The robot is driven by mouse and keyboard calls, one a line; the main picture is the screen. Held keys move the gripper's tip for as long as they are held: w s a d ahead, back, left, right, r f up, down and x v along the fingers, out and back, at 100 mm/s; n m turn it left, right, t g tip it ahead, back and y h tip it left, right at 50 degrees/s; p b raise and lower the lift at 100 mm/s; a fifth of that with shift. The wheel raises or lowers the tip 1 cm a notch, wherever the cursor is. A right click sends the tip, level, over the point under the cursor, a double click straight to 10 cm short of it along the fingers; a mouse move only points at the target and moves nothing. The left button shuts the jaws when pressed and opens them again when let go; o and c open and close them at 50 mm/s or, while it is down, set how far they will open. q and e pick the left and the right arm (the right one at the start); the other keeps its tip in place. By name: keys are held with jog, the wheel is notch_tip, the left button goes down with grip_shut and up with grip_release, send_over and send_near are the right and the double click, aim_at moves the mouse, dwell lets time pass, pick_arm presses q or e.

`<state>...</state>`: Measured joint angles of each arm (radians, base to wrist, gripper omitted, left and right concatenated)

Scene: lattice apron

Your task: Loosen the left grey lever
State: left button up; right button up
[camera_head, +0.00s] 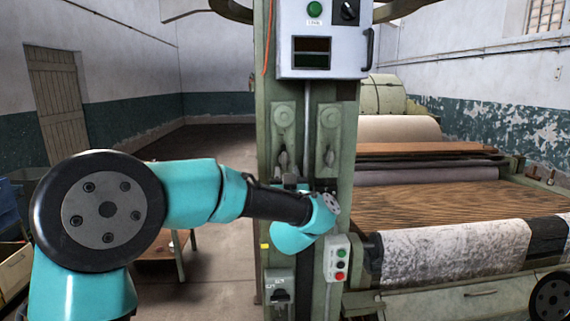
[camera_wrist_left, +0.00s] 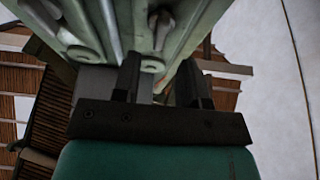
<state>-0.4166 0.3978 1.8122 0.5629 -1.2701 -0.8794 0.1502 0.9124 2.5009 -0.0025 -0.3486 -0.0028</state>
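The left grey lever (camera_head: 283,160) hangs on a green plate on the machine's green post, below a round boss. My left gripper (camera_head: 290,184) is at the post just below the left lever, partly hidden by my wrist. In the left wrist view its two dark fingers (camera_wrist_left: 160,82) stand apart, pointing up at the green plates. A grey lever-like piece (camera_wrist_left: 162,28) shows beyond the finger gap; I cannot tell whether the fingers touch it. My right gripper is not in view.
A grey control box (camera_head: 325,45) with a green button sits above the levers. A small button box (camera_head: 337,259) is lower right, close to my left wrist. A roller machine with brown cloth (camera_head: 430,205) fills the right side. Open floor lies left of the post.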

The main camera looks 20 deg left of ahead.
aim_at(284, 160)
pick_arm(q)
jog(key=x, duration=0.5)
jog(key=shift+w, duration=0.1)
jog(key=shift+c, duration=0.3)
grip_shut()
jog(key=shift+a+r, duration=0.1)
